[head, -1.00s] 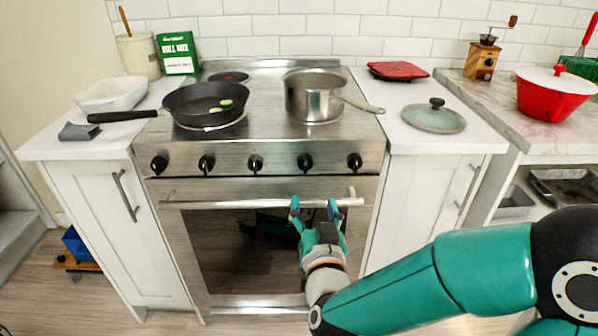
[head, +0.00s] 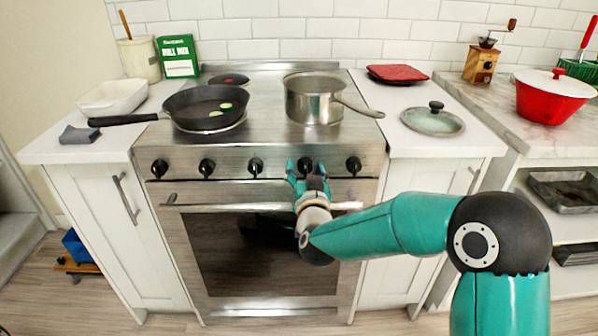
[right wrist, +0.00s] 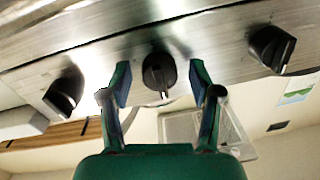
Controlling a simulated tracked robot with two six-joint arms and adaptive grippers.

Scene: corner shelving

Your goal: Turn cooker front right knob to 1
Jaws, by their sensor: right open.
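The cooker (head: 265,230) has a row of several black knobs along its steel front panel. My right gripper (head: 306,168) is open at the second knob from the right (head: 305,165). In the right wrist view my right gripper (right wrist: 160,82) has one finger on each side of this knob (right wrist: 158,75), with gaps between the fingers and the knob. The rightmost knob (head: 354,165) is just right of the gripper, and the middle knob (head: 256,166) is to its left. Markings around the knobs are too small to read. My left gripper is out of view.
The oven handle (head: 250,207) runs below the panel, under my right gripper. A steel pot (head: 312,103) and a black frying pan (head: 205,104) stand on the hob. A glass lid (head: 432,120) and a red mat (head: 397,72) lie on the right counter.

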